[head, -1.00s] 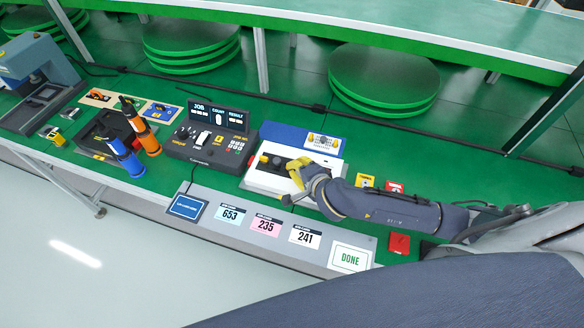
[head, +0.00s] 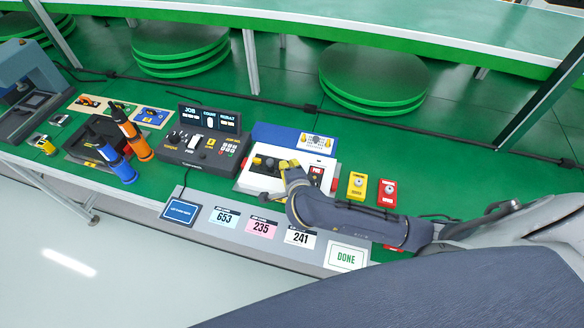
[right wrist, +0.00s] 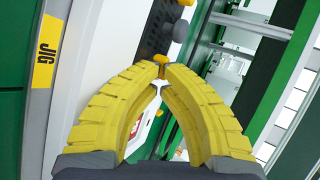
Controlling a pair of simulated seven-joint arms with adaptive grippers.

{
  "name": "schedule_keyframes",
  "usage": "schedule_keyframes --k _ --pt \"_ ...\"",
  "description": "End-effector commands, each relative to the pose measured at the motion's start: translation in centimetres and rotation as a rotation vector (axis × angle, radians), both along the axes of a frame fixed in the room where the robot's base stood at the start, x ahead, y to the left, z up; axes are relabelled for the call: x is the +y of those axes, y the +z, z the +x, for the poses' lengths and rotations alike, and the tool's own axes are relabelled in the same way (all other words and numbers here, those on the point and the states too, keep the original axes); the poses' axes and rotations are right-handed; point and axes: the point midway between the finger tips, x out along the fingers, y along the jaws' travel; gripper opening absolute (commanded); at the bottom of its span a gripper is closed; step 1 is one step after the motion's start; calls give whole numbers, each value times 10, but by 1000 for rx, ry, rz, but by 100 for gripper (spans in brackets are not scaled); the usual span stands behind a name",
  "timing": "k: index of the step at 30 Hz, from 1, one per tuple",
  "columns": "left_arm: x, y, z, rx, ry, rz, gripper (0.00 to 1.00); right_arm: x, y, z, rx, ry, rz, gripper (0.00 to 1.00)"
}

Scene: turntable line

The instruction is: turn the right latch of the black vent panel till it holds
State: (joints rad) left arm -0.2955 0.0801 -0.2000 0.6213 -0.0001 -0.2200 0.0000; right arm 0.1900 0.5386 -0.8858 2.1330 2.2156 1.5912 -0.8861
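The black vent panel (head: 268,163) is set in a white unit in the middle of the bench in the head view; its left part shows, and my gripper covers its right end. In the right wrist view the dark panel (right wrist: 163,22) carries a grey knob (right wrist: 179,32). A yellow-orange latch (right wrist: 161,58) sits at the fingertips. My right gripper (head: 287,168) has its yellow fingers almost together at this latch, and in the right wrist view the tips (right wrist: 161,70) close on it. How far the latch is turned cannot be told. My left gripper is out of view.
A yellow button box (head: 357,186) and a red one (head: 387,193) stand right of the unit. A control console (head: 203,145) stands to its left. Green bench top is free at the back right.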

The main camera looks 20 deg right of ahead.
Motion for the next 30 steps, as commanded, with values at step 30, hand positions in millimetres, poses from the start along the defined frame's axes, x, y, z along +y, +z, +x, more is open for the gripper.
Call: schedule_keyframes --k 30 --pt "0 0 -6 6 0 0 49 9 -1 -2 2 -360 2 0"
